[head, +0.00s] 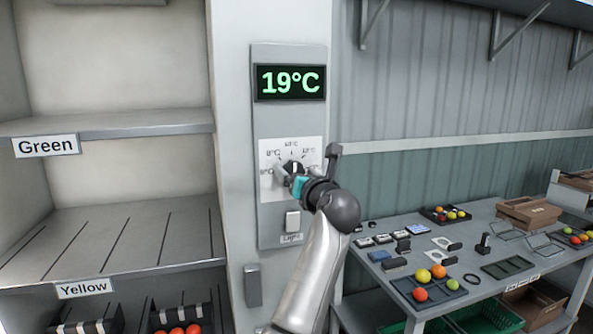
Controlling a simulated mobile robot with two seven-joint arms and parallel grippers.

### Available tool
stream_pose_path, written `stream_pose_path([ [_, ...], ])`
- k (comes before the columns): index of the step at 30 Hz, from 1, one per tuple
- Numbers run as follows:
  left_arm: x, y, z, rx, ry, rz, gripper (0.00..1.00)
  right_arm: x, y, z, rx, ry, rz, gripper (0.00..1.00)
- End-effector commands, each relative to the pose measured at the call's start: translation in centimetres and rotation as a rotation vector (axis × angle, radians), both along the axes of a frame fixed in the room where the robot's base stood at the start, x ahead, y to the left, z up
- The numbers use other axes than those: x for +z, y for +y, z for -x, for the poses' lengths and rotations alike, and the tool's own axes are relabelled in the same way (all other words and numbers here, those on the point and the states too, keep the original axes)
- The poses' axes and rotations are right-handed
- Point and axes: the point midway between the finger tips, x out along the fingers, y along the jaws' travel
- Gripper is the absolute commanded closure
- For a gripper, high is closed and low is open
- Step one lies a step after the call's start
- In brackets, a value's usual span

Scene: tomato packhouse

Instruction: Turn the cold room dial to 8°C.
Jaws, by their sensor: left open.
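The cold room dial (293,167) is a dark knob on a white scale plate (266,153) with °C marks around it. The plate sits on a grey wall panel (259,222). The green display (291,82) above it reads 19°C. My left gripper (286,172) is at the dial, its open fingers around or just in front of the knob; I cannot tell whether they touch it. My gripper and arm hide the lower and right part of the plate. My right gripper is not in view.
A light switch (292,221) is just below the dial. Shelves marked Green (46,146) and Yellow (84,288) stand to the left. A table (455,228) with trays of tomatoes and small tools stands to the right. A dark lever-like piece (333,157) shows beside the panel.

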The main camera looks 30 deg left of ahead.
Motion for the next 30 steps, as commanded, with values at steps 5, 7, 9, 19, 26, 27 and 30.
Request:
stream_pose_path([
  [5,0.0,0.11,0.01,-0.001,0.0,0.0,0.11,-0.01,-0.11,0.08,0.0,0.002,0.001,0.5],
  [7,0.0,0.11,0.02,0.0,0.0,0.0,0.11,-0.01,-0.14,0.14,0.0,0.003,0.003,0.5],
  [9,0.0,0.11,0.01,0.0,0.0,0.0,0.11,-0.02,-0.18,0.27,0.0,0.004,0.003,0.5],
  [19,0.0,0.1,0.01,0.0,0.0,0.0,0.49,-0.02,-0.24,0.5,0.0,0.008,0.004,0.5],
  [26,0.01,0.11,0.02,0.0,0.0,0.0,0.74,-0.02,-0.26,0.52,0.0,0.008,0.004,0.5],
  [27,0.02,0.1,0.01,0.0,0.0,0.0,0.79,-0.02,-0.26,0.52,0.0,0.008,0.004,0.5],
  [30,0.02,0.1,0.01,0.0,0.0,0.0,0.9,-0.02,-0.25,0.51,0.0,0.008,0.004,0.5],
])
